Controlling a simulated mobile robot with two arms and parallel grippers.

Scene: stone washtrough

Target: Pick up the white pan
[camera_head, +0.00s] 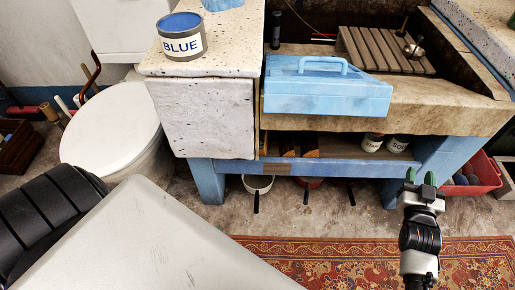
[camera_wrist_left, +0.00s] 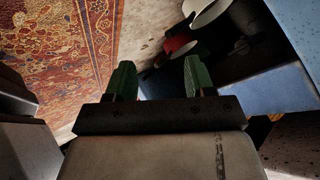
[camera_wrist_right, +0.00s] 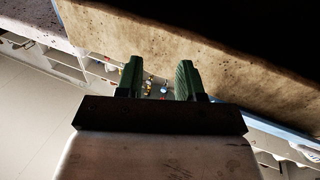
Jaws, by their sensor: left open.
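The white pan (camera_head: 257,183) sits on the floor under the front of the blue bench, its black handle pointing towards me. In the left wrist view a white pan (camera_wrist_left: 208,12) shows at the top edge, partly cut off. My left gripper (camera_wrist_left: 157,78) is open and empty, apart from the pan; in the head view my own arm hides it. My right gripper (camera_head: 420,178) is open and empty at the right, in front of the bench; it also shows in the right wrist view (camera_wrist_right: 158,80).
A red pan (camera_head: 308,182) and another dark handle (camera_head: 351,193) are right of the white pan. A blue bench leg (camera_head: 207,181) stands close on its left. A blue toolbox (camera_head: 328,92) is above. A patterned rug (camera_head: 360,262) covers the front floor. A toilet (camera_head: 112,130) stands left.

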